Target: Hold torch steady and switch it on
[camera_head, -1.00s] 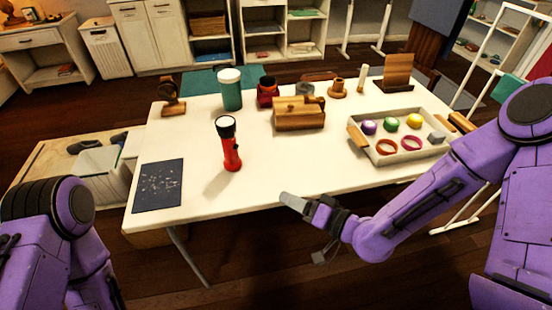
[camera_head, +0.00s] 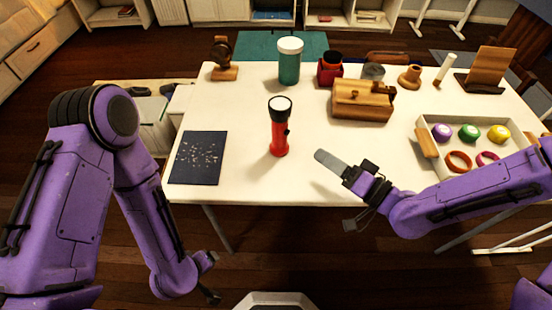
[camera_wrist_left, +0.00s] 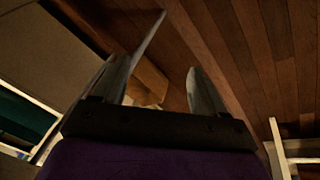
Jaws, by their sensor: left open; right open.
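The torch (camera_head: 279,130) is red with a black head and a pale lens on top. It stands upright near the front middle of the white table, with a dark bump on its right side, perhaps the switch. My right gripper (camera_head: 330,160) is over the table's front edge, to the right of the torch, apart from it and empty. My left gripper (camera_head: 212,294) hangs low in front of the table, below its top, dim in the head view. In the left wrist view its two fingers (camera_wrist_left: 160,85) are spread with nothing held between them; wooden floor shows beyond.
A dark speckled sheet (camera_head: 198,158) lies left of the torch. Behind stand a teal jar (camera_head: 290,62), a red container (camera_head: 330,69) and a wooden box (camera_head: 362,102). The tabletop around the torch is clear.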

